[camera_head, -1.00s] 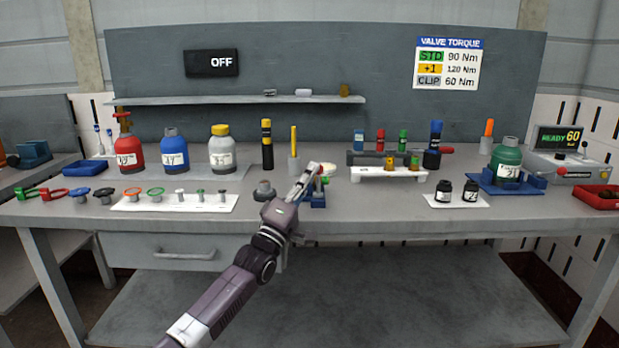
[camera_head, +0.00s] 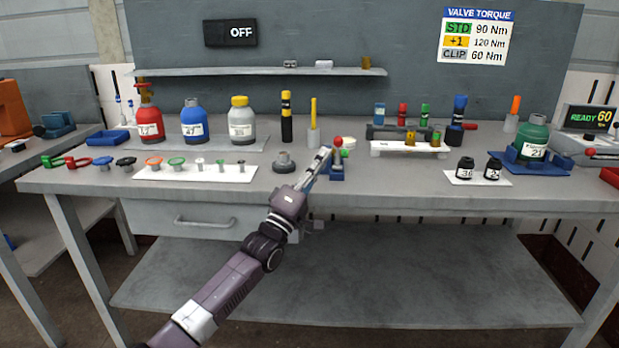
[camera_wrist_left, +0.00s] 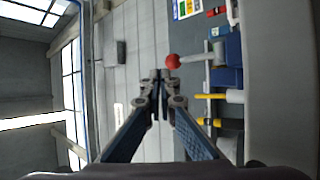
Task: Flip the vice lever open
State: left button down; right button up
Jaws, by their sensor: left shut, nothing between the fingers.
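The vice (camera_head: 337,172) is a small blue block near the front edge of the workbench. Its lever is a grey rod with a red ball knob (camera_head: 338,142). In the left wrist view the red knob (camera_wrist_left: 172,61) sits at the rod's free end, and the rod (camera_wrist_left: 196,58) runs to the blue body (camera_wrist_left: 228,77). My left gripper (camera_head: 325,152) is shut and empty, just left of the knob and slightly below it. Its fingertips (camera_wrist_left: 159,75) are close beside the knob; I cannot tell if they touch. My right gripper is out of view.
A grey round part (camera_head: 284,161) stands left of the vice. A white rack (camera_head: 385,148) is on the right, with black jars (camera_head: 466,167) beyond. A white mat (camera_head: 185,172) with small valves lies left. Bottles stand behind.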

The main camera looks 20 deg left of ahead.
pick_arm(q)
jog(key=v, duration=0.7)
jog(key=shift+s, duration=0.25)
jog(key=shift+f, duration=0.1)
